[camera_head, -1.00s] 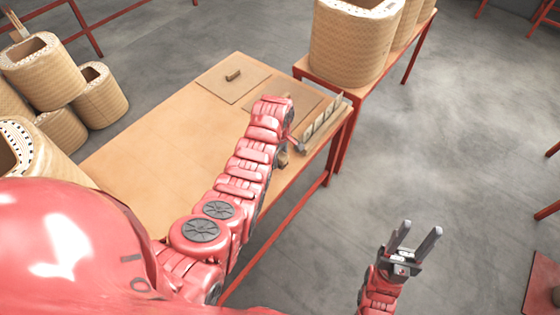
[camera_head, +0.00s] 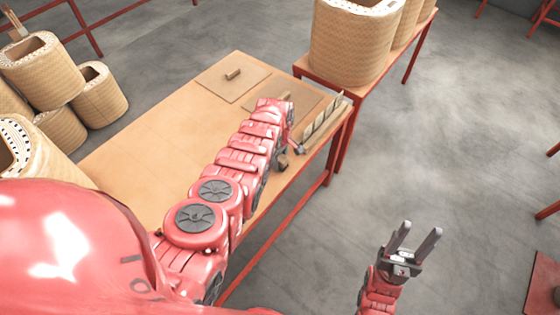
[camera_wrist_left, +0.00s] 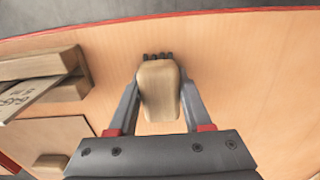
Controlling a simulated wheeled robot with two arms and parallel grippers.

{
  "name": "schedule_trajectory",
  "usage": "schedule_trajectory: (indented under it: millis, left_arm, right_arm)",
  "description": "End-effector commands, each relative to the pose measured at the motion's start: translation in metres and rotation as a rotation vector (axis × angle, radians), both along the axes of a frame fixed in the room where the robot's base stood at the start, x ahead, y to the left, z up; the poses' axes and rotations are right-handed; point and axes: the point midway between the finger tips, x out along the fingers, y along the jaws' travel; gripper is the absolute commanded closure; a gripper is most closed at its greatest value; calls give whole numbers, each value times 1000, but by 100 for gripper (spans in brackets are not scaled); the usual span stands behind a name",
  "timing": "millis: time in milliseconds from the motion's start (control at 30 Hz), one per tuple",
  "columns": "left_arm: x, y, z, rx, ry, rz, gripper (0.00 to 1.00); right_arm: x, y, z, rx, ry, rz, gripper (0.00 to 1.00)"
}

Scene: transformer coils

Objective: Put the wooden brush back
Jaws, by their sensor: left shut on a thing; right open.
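The wooden brush (camera_wrist_left: 158,92), a pale wooden block with dark bristles at its far end, is between the fingers of my left gripper (camera_wrist_left: 160,105) in the left wrist view. The fingers are shut on it, above or near the bare wooden tabletop; I cannot tell if it touches. In the head view the brush (camera_head: 283,161) is small beside my left gripper (camera_head: 292,152), near the table's right edge, partly hidden by my arm. My right gripper (camera_head: 414,240) is open and empty over the floor, away from the table.
A slotted wooden rack (camera_head: 322,120) with upright plates stands at the table's right edge; it also shows in the left wrist view (camera_wrist_left: 38,66). A flat board (camera_head: 222,90) carries a small wooden block (camera_head: 233,74). Large coils (camera_head: 350,45) stand on the neighbouring table. The table's left part is clear.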

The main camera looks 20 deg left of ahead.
Motion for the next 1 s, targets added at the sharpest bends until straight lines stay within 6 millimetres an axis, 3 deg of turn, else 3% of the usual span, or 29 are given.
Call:
schedule_trajectory:
  millis: [200, 233, 400, 800, 1000]
  left_arm:
    - [0, 0, -4, 0, 0, 0, 100]
    - [0, 0, -4, 0, 0, 0, 49]
    - [0, 0, -3, 0, 0, 0, 21]
    - [0, 0, 5, 0, 0, 0, 21]
    - [1, 0, 31, -1, -2, 0, 21]
  right_arm:
    - [0, 0, -4, 0, 0, 0, 50]
    - [0, 0, -4, 0, 0, 0, 50]
    - [0, 0, -3, 0, 0, 0, 50]
    - [0, 0, 4, 0, 0, 0, 50]
    - [0, 0, 23, 0, 0, 0, 50]
